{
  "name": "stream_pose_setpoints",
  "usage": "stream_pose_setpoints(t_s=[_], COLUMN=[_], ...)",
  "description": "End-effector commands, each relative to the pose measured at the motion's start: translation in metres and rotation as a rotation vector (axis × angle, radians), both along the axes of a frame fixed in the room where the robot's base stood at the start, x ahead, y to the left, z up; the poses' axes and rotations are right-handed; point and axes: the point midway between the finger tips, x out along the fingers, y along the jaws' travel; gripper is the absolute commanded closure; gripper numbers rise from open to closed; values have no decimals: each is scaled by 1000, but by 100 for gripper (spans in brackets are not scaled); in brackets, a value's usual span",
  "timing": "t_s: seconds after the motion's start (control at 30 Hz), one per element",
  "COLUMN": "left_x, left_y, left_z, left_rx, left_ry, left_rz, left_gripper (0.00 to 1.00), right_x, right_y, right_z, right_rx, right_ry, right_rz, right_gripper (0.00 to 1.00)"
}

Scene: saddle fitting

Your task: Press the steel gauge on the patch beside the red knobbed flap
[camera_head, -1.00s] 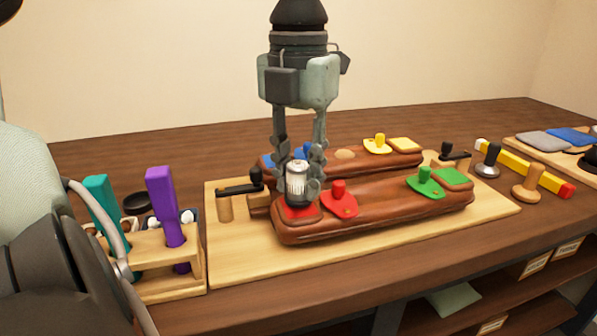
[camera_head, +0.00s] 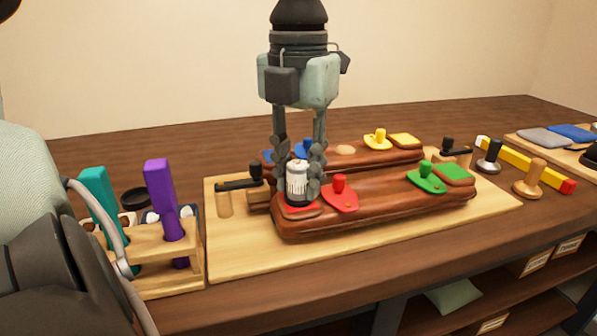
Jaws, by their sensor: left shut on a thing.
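The red knobbed flap (camera_head: 341,196) lies on the front brown saddle panel (camera_head: 385,206), toward its left end. The red patch (camera_head: 301,212) is just left of the flap, at the panel's left end. The gauge covers part of the patch. My right gripper does not show.
Green, yellow and blue knobbed flaps lie on the panels over a light wooden board (camera_head: 240,255). Black-handled clamps (camera_head: 240,186) stand at both ends. A wooden rack (camera_head: 170,260) with teal and purple tools is at left. A stamp (camera_head: 528,180) and yellow bar (camera_head: 525,165) lie right.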

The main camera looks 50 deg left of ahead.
Motion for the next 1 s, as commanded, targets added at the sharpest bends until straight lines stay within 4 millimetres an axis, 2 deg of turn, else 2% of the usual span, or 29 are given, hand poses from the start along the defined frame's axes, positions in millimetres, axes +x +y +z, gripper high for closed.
stream_pose_setpoints(t_s=[0.73, 0.77, 0.93, 1.0], left_x=[-1, -1, 0, 0], left_y=[0, 0, 0, 0], left_z=[-2, -3, -2, -2], left_rx=[-2, -2, -2, -2], left_ry=[3, 3, 2, 2], left_rz=[0, 0, 0, 0], left_gripper=[94, 72, 51, 49], right_x=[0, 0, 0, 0], right_y=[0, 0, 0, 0], right_z=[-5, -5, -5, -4], right_rx=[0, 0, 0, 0], right_ry=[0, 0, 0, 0], right_rz=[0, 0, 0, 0], right_gripper=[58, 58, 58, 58])
